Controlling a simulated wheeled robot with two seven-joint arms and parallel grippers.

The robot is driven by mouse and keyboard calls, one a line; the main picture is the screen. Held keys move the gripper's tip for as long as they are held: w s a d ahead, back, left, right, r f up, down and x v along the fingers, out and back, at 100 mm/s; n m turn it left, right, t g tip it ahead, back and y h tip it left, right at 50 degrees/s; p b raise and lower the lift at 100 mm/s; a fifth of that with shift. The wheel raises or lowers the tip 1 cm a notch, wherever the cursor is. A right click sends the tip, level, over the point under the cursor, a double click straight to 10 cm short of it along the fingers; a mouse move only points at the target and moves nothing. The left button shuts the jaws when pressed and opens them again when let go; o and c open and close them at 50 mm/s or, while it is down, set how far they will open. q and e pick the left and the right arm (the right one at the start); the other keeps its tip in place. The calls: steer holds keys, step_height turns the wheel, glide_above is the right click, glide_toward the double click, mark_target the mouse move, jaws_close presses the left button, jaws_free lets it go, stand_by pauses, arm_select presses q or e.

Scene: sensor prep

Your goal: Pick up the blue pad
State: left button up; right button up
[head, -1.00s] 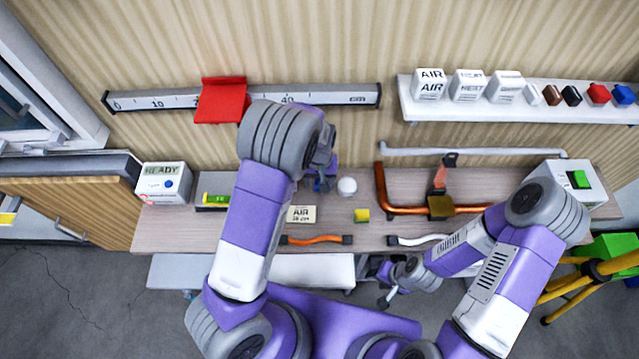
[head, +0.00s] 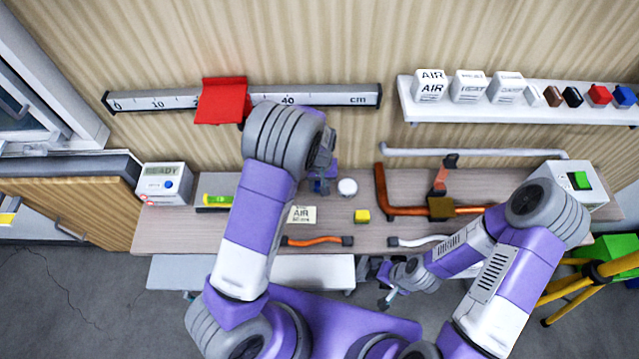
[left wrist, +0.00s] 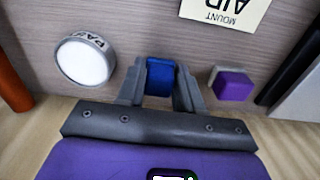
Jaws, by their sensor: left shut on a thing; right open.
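The blue pad (left wrist: 160,76) is between the two fingers of my left gripper (left wrist: 159,92) in the left wrist view. The gripper is shut on it. The pad is close to the wooden bench top; I cannot tell whether it touches it. In the head view my left arm hides most of this gripper (head: 322,182), with a bit of blue showing at its fingers. My right gripper (head: 388,293) is open and empty, low in front of the bench.
A white round piece (left wrist: 85,60) and a purple block (left wrist: 232,84) flank my left gripper. An AIR card (head: 301,214), a yellow block (head: 362,216) and an orange cable (head: 315,241) lie on the bench. A copper pipe (head: 388,200) is to the right.

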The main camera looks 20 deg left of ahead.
arm_select(q)
step_height(320, 180, up, 28)
steer(key=p, duration=0.3)
stand_by(0.4)
steer(key=o, duration=0.4)
steer(key=shift+c, duration=1.6)
